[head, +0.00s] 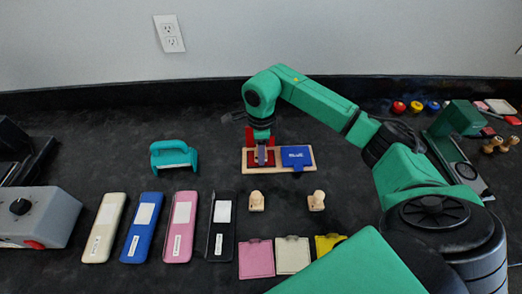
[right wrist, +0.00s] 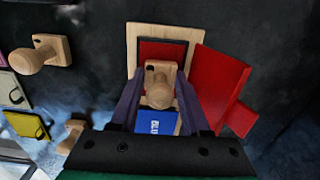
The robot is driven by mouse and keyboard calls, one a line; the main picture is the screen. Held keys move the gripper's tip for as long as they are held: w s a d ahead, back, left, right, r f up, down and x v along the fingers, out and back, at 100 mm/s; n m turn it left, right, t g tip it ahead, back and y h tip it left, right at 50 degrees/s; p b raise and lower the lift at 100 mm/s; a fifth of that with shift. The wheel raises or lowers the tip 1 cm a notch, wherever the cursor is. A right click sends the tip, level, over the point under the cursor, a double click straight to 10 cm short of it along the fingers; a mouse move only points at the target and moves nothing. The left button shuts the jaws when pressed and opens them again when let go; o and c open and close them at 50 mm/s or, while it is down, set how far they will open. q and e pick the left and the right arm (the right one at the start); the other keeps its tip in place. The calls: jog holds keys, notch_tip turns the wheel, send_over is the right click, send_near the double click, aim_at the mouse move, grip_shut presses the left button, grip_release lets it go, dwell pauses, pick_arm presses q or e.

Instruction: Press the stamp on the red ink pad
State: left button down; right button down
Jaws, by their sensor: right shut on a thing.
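My right gripper (head: 262,155) points down over the red ink pad (head: 251,166) on the left half of a wooden tray (head: 280,172). In the right wrist view the gripper (right wrist: 158,100) is shut on a wooden stamp (right wrist: 159,92), one finger on each side of its round knob. The stamp's base is over the dark red pad (right wrist: 148,50); I cannot tell whether it touches the pad. The red lid (right wrist: 216,78) is open beside it. A blue pad case marked "BLUE" (head: 297,157) is on the tray's right half. My left gripper is not in view.
Two wooden stamps (head: 257,201) (head: 316,200) stand in front of the tray. Pink, cream and yellow cases (head: 256,259) lie nearer. Several long slim cases (head: 181,228) and a teal object (head: 173,155) are left. A green machine (head: 458,118) is right.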

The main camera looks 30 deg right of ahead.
notch_tip(320, 180, up, 7)
jog(key=p, duration=0.5)
